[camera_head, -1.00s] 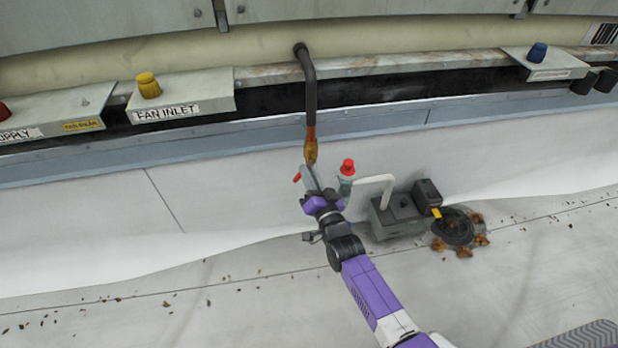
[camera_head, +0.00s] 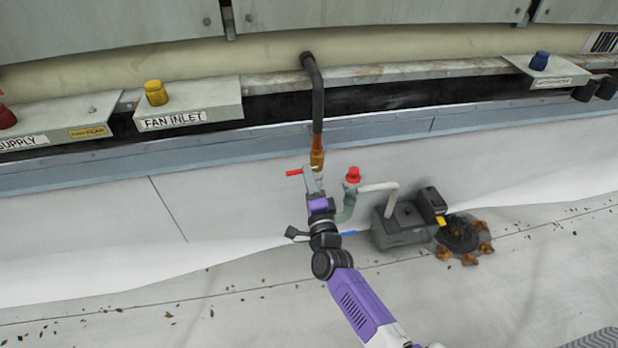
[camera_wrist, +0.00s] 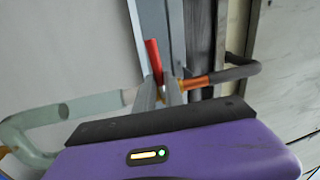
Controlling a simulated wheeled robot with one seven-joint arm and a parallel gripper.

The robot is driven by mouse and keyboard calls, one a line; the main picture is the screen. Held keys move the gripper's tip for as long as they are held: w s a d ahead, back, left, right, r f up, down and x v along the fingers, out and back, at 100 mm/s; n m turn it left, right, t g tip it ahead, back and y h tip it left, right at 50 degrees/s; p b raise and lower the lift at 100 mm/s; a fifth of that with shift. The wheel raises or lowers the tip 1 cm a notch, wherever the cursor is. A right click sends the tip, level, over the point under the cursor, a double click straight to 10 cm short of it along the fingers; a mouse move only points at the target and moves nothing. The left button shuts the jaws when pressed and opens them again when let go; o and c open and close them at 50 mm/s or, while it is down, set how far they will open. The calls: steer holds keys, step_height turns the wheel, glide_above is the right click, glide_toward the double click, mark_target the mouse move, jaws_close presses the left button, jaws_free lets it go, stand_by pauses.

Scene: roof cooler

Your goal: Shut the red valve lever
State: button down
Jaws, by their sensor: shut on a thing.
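The red valve lever (camera_head: 294,172) points left from below the brass fitting (camera_head: 317,158) and lies nearly level in the head view. In the wrist view the red lever (camera_wrist: 153,58) sticks out past my fingertips. My gripper (camera_head: 313,181) is at the valve and shut on the lever near its inner end. The wrist view shows my gripper (camera_wrist: 160,88) with its fingers close together at the lever's base. The valve body is mostly hidden behind the fingers.
A dark hose (camera_head: 315,95) comes down from above. A grey pump box (camera_head: 405,222) sits farther right. The pale floor at left is clear apart from debris.

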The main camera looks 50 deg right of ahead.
steer(key=shift+r+m, duration=0.15)
steer(key=shift+m, duration=0.55)
steer(key=c, duration=1.4)
jaws_free()
steer(key=shift+c, duration=0.2)
steer(key=shift+s, duration=0.1)
steer(key=p+v, duration=0.2)
steer(key=v, duration=0.5)
steer(key=shift+s+a, duration=0.2)
steer(key=shift+a, duration=0.1)
